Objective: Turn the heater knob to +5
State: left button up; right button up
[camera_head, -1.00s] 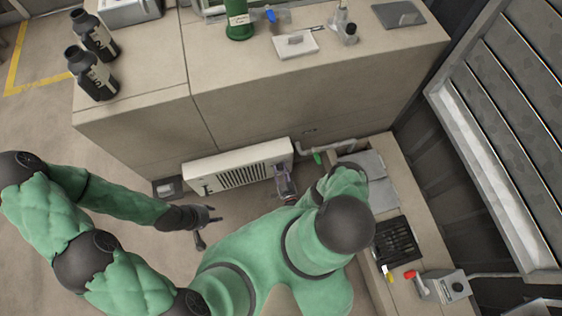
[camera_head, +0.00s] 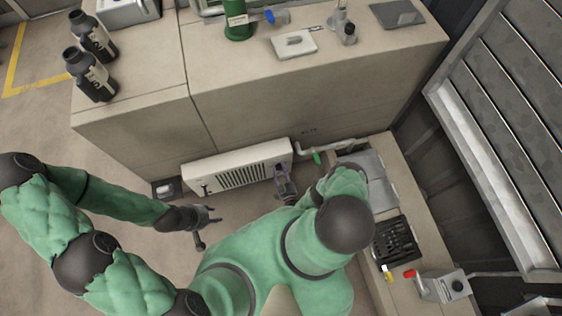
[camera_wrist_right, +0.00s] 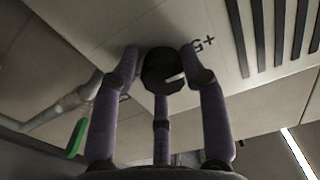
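The heater (camera_head: 240,168) is a long white panel with a dark grille, low against the counter's front. In the right wrist view its black round knob (camera_wrist_right: 158,66) shows a pale notch pointing right. The "+5" mark (camera_wrist_right: 203,43) is printed up and right of the knob. My right gripper (camera_head: 284,183) is at the heater's right end. In the right wrist view its fingers (camera_wrist_right: 161,72) close around the knob from left, right and below, with hardly any gap visible. My left gripper (camera_head: 209,223) is open and empty, in front of the heater's left part.
A pipe with a green handle (camera_head: 317,158) lies just right of the heater. A low bench (camera_head: 425,240) with a black tray (camera_head: 396,240) and a grey box (camera_head: 446,287) stands at the right. The beige counter (camera_head: 290,85) rises behind. Floor at the left is clear.

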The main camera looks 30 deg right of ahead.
aim_at(278, 157)
jog(key=shift+o, duration=1.4)
jog(key=shift+s+a+f, duration=0.25)
jog(key=shift+a, duration=0.35)
jog(key=shift+w+d+r, duration=0.15)
jog(key=shift+d, duration=0.2)
jog(key=shift+r, duration=0.1)
jog(key=shift+d+r, duration=0.1)
jog(key=shift+r, duration=0.3)
jog(key=shift+a+r, duration=0.2)
jog(key=shift+r, duration=4.25)
